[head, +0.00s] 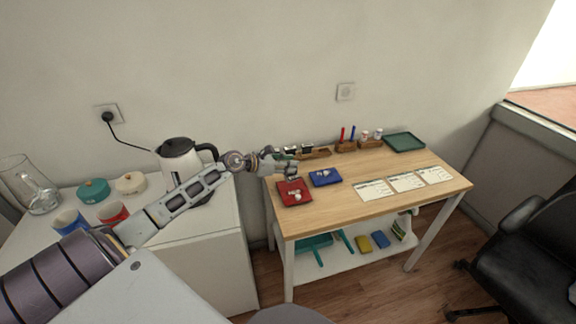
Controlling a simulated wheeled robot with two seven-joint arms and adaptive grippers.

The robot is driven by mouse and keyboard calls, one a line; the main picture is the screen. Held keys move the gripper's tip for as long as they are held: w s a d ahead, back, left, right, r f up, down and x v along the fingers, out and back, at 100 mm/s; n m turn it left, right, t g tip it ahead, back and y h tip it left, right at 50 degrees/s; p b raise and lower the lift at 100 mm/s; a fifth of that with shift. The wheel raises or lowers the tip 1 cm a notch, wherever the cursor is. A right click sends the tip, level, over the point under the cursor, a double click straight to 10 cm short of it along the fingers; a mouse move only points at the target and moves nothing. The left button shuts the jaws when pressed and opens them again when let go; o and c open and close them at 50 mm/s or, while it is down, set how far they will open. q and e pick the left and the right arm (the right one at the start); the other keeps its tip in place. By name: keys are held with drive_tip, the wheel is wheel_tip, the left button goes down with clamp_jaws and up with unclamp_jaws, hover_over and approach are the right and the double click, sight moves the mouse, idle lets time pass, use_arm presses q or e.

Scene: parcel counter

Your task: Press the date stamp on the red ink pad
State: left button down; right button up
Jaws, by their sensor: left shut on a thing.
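The red ink pad (285,192) lies on the left part of the wooden table, with small whitish shapes on it. My left gripper (290,171) reaches in from the left and is just behind and above the pad's back edge. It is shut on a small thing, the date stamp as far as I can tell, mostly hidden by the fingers. I cannot tell whether the stamp touches the pad. My right gripper is not in view.
A blue ink pad (326,177) lies right of the red one. Three printed cards (407,182) and a green tray (404,142) are farther right. A stamp rack (316,153) and pen holders (346,146) stand at the back. A kettle (178,161) stands on the left cabinet.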

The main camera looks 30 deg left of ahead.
use_arm(q)
drive_tip(key=shift+r+p, duration=1.15)
drive_tip(key=shift+r, duration=0.55)
